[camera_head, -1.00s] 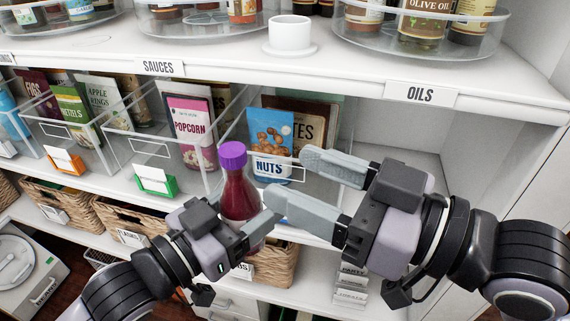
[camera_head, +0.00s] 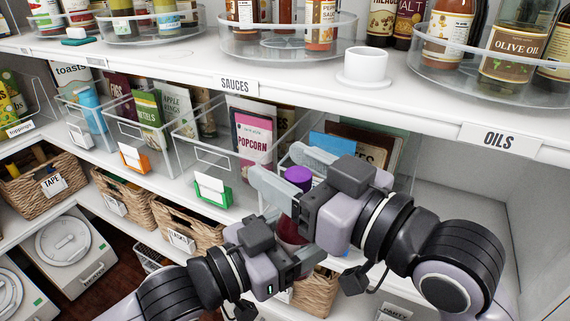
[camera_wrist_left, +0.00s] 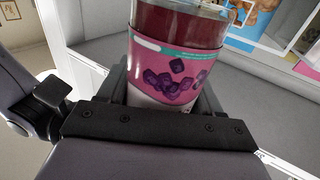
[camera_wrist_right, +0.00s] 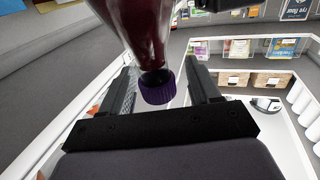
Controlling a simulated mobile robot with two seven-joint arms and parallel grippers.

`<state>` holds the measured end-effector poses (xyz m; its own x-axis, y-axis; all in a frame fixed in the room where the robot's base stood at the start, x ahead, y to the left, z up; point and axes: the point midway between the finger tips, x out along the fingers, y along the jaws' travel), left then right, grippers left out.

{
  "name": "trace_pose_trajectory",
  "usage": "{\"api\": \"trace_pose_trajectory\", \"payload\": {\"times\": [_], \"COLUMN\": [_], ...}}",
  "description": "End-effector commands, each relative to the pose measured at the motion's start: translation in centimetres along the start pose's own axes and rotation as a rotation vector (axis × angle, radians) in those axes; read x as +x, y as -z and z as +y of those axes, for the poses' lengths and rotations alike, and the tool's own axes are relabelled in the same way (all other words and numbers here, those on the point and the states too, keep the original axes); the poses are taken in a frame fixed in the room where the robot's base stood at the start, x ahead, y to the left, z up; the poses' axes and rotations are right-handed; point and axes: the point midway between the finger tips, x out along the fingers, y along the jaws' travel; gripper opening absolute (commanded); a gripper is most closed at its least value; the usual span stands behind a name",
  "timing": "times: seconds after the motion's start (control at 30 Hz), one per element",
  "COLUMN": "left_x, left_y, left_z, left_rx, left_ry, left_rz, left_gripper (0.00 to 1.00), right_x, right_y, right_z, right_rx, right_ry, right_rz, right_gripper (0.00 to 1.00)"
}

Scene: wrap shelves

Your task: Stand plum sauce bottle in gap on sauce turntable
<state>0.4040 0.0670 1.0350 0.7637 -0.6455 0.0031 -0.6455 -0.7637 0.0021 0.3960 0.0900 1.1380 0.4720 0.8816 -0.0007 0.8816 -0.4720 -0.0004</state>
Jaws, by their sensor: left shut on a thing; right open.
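The plum sauce bottle (camera_head: 291,229) is dark red with a purple cap (camera_head: 298,175) and stands roughly upright in front of the shelves. My left gripper (camera_head: 296,262) is shut on its lower body; the label with purple cubes fills the left wrist view (camera_wrist_left: 178,75). My right gripper (camera_head: 285,175) is open around the cap and neck; in the right wrist view the cap (camera_wrist_right: 157,87) sits between the two fingers. I cannot tell if they touch it. The sauce turntable (camera_head: 275,42) is a clear round tray on the upper shelf above the SAUCES label, holding several bottles.
The oils turntable (camera_head: 462,62) stands at the upper right. A white cup on a saucer (camera_head: 364,67) stands between the turntables near the shelf edge. Below are clear bins with packets (camera_head: 254,140) and wicker baskets (camera_head: 50,184).

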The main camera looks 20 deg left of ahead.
Motion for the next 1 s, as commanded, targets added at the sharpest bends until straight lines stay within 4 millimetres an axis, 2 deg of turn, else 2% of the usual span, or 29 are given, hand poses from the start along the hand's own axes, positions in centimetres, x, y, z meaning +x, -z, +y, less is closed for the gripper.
{"api": "trace_pose_trajectory", "payload": {"times": [0.13,0.4,0.43,0.47,0.6,0.63,0.73,0.77,0.8,0.83,1.0], "left_x": [-0.01,-0.01,-0.01,-0.01,0.00,0.00,0.00,0.00,0.00,0.00,0.00], "left_y": [0.16,0.16,0.16,0.16,0.16,0.16,0.15,0.16,0.15,0.15,0.09], "left_z": [0.02,0.01,0.01,0.01,0.01,0.01,0.00,0.00,0.00,0.00,0.00], "left_rx": [0.001,0.001,0.001,0.001,0.001,0.001,0.000,0.001,0.001,0.000,0.000], "left_ry": [-0.001,-0.001,-0.001,-0.001,-0.001,0.000,0.000,0.000,0.000,0.000,0.000], "left_rz": [0.004,0.004,0.004,0.004,0.004,0.004,0.004,0.004,0.004,0.003,0.002], "left_gripper": [0.00,0.00,0.00,0.00,0.00,0.00,0.00,0.74,0.88,0.94,0.94], "right_x": [0.74,0.85,0.84,0.84,0.83,0.83,0.83,0.80,0.80,0.80,0.80], "right_y": [0.02,0.04,0.04,0.04,0.03,0.03,0.02,0.18,0.18,0.18,0.18], "right_z": [-0.04,-0.04,-0.04,-0.04,-0.05,-0.05,-0.07,-0.10,-0.10,-0.09,-0.07], "right_rx": [0.000,-0.001,-0.001,-0.001,0.000,0.000,0.000,-0.001,-0.001,-0.001,-0.001], "right_ry": [0.000,0.000,0.000,0.000,0.001,0.001,0.001,0.002,0.002,0.002,0.001], "right_rz": [0.000,0.001,0.001,0.001,0.000,0.000,0.000,0.004,0.004,0.004,0.005], "right_gripper": [0.62,0.62,0.58,0.49,0.03,0.00,0.00,0.00,0.00,0.00,0.00]}}
